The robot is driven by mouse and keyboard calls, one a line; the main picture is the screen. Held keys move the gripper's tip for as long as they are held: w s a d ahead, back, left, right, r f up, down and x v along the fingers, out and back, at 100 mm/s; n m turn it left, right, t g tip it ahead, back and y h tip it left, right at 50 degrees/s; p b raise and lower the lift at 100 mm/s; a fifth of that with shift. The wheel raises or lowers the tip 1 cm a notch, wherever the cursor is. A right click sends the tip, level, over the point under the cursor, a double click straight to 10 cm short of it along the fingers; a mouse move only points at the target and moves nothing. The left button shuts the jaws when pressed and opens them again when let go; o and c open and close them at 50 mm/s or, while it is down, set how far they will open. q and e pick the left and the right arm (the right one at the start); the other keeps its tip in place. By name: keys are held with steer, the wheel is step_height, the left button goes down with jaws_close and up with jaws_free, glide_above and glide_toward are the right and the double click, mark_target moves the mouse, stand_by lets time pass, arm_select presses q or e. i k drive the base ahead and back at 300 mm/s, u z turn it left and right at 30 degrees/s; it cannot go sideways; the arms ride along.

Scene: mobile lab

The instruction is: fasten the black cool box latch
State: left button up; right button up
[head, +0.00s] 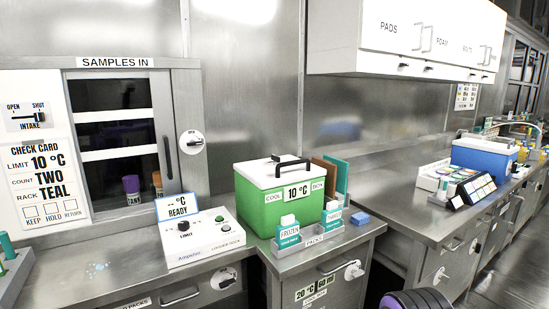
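A green cool box (258,207) with a white lid (262,172) stands on the steel counter near the middle of the head view. Its front label reads "COOL 10 °C BOX". The lid lies on the box and looks closed. Neither of my grippers is in view.
A rack labelled PACKS (306,240) with teal-and-white packs stands right before the box. A white control unit (202,240) is at its left. Boards (335,176) stand behind it, and a blue sponge-like block (360,218) lies at its right. A white wall cabinet (400,40) hangs above right.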

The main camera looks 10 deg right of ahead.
mark_target(276, 159)
steer(key=z, duration=0.9)
steer(key=k, duration=1.2)
steer(key=z, duration=1)
steer(key=i, duration=1.75)
steer(key=u, duration=1.55)
steer(key=i, duration=0.8)
steer(key=u, duration=0.9)
